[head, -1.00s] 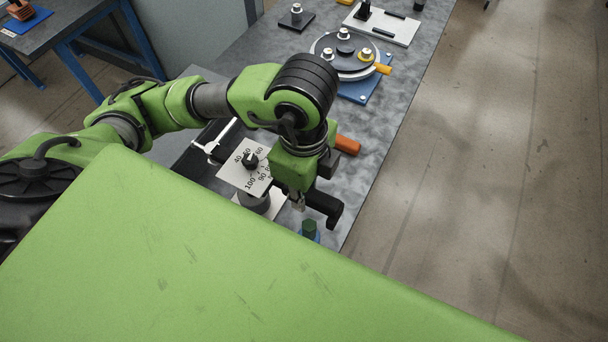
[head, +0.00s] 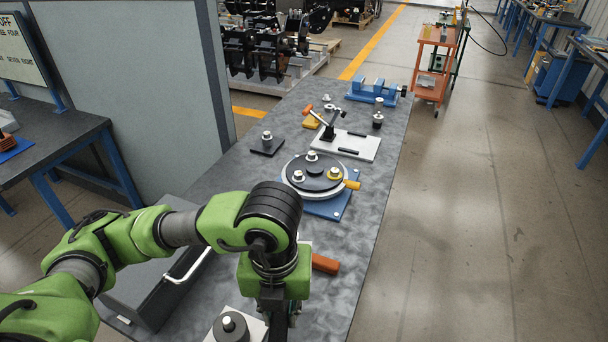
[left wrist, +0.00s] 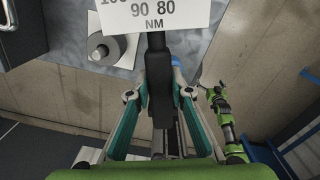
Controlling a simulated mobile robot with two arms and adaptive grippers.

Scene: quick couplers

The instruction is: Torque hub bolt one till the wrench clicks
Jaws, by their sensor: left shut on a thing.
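My left gripper (left wrist: 162,105) has its teal fingers on both sides of a dark bar (left wrist: 160,85), likely part of the wrench, and is shut on it. The bar's far end meets a white card (left wrist: 153,15) with torque numbers and NM. In the head view my left gripper (head: 274,305) is low at the bench's near end, and what it holds is mostly hidden. The round hub (head: 318,170) stands farther off on a blue base, with several bolts; one bolt (head: 334,174) has a yellow ring. I cannot tell which is bolt one. My right arm shows small in the wrist view; its jaws are unclear.
A grey cylinder on a white plate (head: 230,328) stands beside my left gripper. A dark toolbox (head: 150,285) is left of it, an orange handle (head: 326,263) right. Behind the hub are a clamp plate (head: 346,146) and blue vise (head: 374,92). Bench right of the hub is clear.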

